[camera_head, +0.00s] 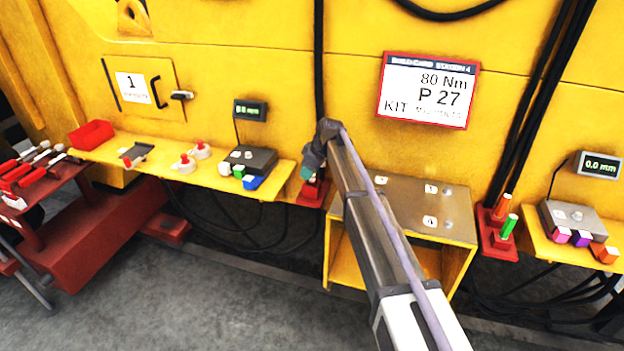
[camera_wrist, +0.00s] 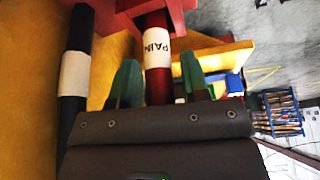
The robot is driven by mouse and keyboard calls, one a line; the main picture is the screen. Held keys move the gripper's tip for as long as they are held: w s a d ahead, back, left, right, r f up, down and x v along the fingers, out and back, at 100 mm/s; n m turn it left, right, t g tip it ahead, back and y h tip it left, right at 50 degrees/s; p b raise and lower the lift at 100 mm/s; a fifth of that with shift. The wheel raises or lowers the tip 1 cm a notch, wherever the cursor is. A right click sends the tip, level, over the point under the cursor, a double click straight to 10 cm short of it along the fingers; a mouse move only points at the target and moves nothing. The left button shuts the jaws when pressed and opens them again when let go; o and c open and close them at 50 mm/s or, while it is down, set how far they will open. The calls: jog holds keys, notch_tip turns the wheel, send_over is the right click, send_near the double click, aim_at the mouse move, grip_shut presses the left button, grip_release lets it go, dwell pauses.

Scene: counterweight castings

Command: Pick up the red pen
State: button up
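The red pen (camera_wrist: 157,82), with a white label reading "PAIN", shows in the wrist view, its far end at a red holder (camera_wrist: 188,18). My gripper (camera_wrist: 160,82) has two green fingers, one on each side of the pen. A gap shows beside the right finger, so it looks open; I see no clear contact. In the head view my gripper (camera_head: 311,167) is just above the red holder (camera_head: 313,193) between the yellow shelf and the metal-topped stand.
A black cylinder (camera_wrist: 74,85) with a white band lies left of the pen in the wrist view. In the head view a grey device (camera_head: 248,158) with coloured blocks is left of my gripper, and a metal-topped stand (camera_head: 452,215) is right. Another red holder (camera_head: 497,240) has orange and green pens.

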jog(key=c, duration=0.7)
